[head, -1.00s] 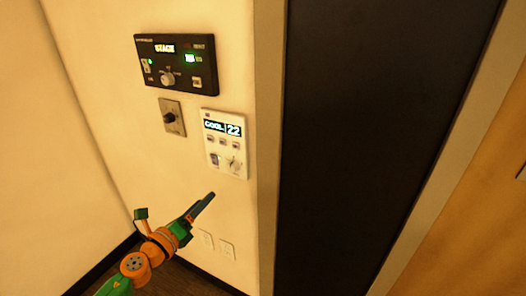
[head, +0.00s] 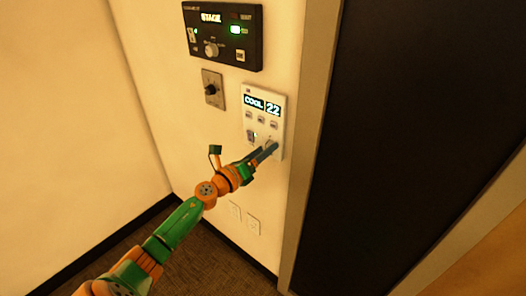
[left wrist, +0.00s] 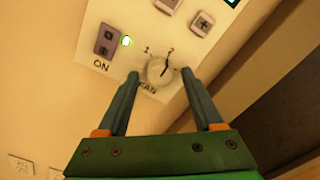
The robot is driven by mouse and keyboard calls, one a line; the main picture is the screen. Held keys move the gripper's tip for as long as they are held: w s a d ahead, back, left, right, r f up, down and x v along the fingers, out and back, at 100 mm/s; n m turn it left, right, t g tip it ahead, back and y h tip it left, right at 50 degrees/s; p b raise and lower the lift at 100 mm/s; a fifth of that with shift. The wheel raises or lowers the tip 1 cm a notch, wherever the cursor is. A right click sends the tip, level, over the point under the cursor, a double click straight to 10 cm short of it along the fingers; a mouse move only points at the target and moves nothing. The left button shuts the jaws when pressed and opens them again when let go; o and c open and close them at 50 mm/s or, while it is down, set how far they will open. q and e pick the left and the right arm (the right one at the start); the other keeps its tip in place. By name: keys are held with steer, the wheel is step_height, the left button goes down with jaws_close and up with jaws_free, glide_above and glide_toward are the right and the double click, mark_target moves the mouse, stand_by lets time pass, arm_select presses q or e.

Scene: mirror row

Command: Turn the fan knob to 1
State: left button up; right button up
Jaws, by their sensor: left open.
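The fan knob (left wrist: 157,75) is a small round pale dial with a dark pointer line, low on the white thermostat panel (head: 262,108). In the left wrist view "FAN" is printed under it, with 1 at its upper left and 2 at its upper right. The pointer line leans up toward the 2. My left gripper (left wrist: 161,75) is open, one fingertip on each side of the knob. I cannot tell whether they touch it. In the head view the left gripper (head: 270,149) largely hides the knob. My right gripper is not in view.
The panel's screen reads COOL 22, with buttons below it and a lit ON switch (left wrist: 107,42) left of the knob. A black stage panel (head: 222,35) and a grey plate with a dark knob (head: 212,89) are above left. A door frame (head: 312,140) stands close right.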

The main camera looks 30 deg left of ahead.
arm_select(q)
jaws_close()
steer(key=shift+n, duration=0.3)
steer(key=n+p, duration=0.3)
steer(key=n, duration=0.8)
steer(key=shift+r, duration=0.15)
steer(key=shift+n, duration=0.3)
stand_by(0.3)
jaws_free()
